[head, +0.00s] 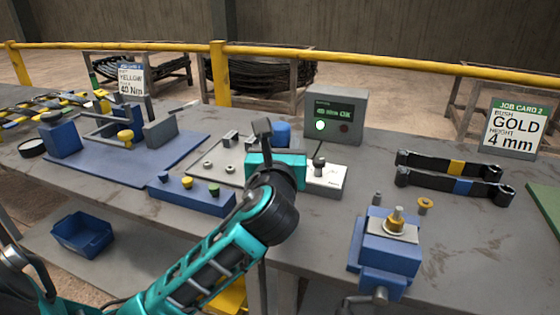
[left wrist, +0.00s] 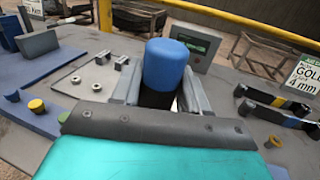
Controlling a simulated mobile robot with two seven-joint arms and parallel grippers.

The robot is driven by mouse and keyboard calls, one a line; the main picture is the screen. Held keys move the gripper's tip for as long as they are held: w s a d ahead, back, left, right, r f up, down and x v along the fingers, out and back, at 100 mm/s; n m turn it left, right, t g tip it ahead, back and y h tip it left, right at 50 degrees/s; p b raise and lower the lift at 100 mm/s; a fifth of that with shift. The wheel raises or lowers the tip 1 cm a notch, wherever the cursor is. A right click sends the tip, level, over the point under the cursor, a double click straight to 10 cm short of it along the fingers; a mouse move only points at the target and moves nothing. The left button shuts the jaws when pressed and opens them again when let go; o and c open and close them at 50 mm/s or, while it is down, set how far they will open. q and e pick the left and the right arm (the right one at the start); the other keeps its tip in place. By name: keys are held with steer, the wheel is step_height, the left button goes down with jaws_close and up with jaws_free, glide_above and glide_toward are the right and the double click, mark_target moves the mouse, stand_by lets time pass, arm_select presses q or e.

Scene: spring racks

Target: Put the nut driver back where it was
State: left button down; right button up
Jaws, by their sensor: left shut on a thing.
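The nut driver has a blue, rounded handle (head: 282,132) that shows just behind my left gripper (head: 275,146). In the left wrist view the blue handle (left wrist: 167,65) stands upright between the two grey fingers, with a dark part below it. My left gripper is shut on it, over the middle of the bench. Its lower end is hidden by my gripper, so I cannot tell whether it touches anything. My right gripper is not in view.
A grey tester (head: 335,116) with a lit green lamp stands behind. A pale plate (head: 228,172) with nuts lies left, beside a blue block (head: 190,196) with coloured pegs. A blue vise (head: 388,250) and two black wrenches (head: 455,178) are right.

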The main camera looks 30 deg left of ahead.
arm_select(q)
steer(key=shift+f, duration=0.9)
steer(key=shift+f+b, duration=0.35)
steer(key=shift+f, duration=0.05)
steer(key=c, duration=1)
jaws_free()
steer(key=shift+f, duration=0.2)
steer(key=o, duration=0.4)
steer(key=shift+o, duration=0.2)
steer(key=shift+r, duration=0.1)
